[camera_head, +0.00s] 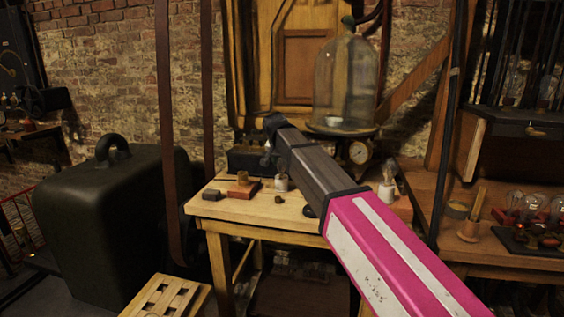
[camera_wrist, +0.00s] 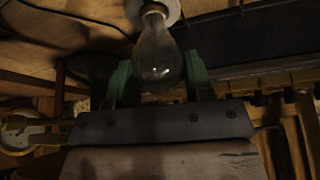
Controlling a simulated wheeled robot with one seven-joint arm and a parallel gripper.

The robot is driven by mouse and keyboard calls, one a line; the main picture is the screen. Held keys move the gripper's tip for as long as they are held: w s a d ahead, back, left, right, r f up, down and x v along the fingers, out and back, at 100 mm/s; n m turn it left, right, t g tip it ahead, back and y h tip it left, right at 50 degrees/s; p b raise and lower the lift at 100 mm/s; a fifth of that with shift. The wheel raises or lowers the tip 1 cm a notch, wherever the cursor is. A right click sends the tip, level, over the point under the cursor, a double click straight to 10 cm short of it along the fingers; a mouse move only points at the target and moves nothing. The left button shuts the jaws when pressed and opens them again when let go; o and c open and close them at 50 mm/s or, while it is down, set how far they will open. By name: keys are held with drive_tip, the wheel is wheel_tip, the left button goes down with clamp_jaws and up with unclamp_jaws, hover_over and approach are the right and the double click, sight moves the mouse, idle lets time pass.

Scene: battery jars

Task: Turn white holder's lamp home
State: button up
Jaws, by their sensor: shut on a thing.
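The lamp (camera_wrist: 157,55) is a clear glass bulb in the wrist view, with its narrow end at the white holder (camera_wrist: 166,8). My gripper (camera_wrist: 157,78) has a green finger on each side of the glass and is shut on it. In the head view the white holder (camera_head: 282,183) stands on the wooden table, beside the end of my arm. My gripper (camera_head: 272,150) is small and dark there, and the lamp is hard to make out. I cannot tell how deep the lamp sits in the holder.
The wooden table (camera_head: 255,211) also bears a red-brown block with a brass-coloured piece (camera_head: 242,188), a small dark block (camera_head: 211,195) and a white cup-like thing (camera_head: 387,191). A glass bell jar (camera_head: 345,85) stands behind. More bulbs (camera_head: 515,203) stand on the right bench.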

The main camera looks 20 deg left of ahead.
drive_tip(key=m+h, duration=0.1)
drive_tip(key=m, duration=0.3)
drive_tip(key=m+h, duration=0.1)
drive_tip(key=shift+d+m+g, duration=0.2)
drive_tip(key=shift+m+g, duration=0.1)
drive_tip(key=o, duration=1.1)
drive_tip(key=v, duration=1.1)
drive_tip(key=shift+f, duration=0.1)
